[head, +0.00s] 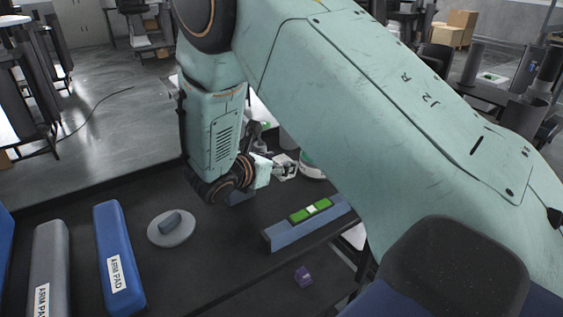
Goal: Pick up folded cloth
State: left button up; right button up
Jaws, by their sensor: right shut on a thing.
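My right gripper (284,168) is over the far part of the dark table (205,265), at the end of my pale green right arm. It is small in the view and partly covered by its own wrist. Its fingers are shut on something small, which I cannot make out. I cannot pick out the folded cloth for certain. My left gripper is not in view.
A blue-grey block (283,237) with a green and white piece (310,210) stands right of centre.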

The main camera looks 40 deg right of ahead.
jog(key=shift+r+p, duration=0.5)
jog(key=shift+r, duration=0.25)
jog(key=shift+a+r+p, duration=0.1)
jog(key=shift+r+p, duration=0.2)
jog(key=shift+a+f, duration=0.1)
jog(key=shift+a, duration=0.05)
